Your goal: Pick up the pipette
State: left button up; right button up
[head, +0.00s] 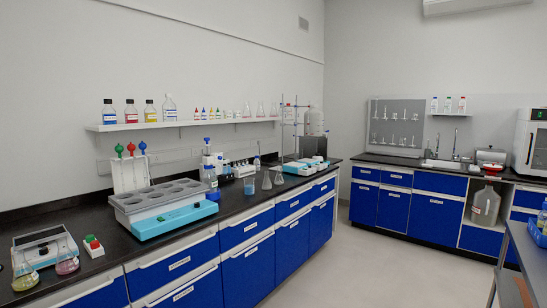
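I cannot tell for sure which thing is the pipette. Neither of my grippers is in the head view.
A balance (43,249) and flasks with yellow (25,280) and pink liquid (67,266) stand at the counter's near left. Bottles line a wall shelf (150,126). The floor (350,265) between the counters is open; a grey table (527,250) stands at right.

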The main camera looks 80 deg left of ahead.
aim_at(142, 146)
jog(key=u, duration=3.7)
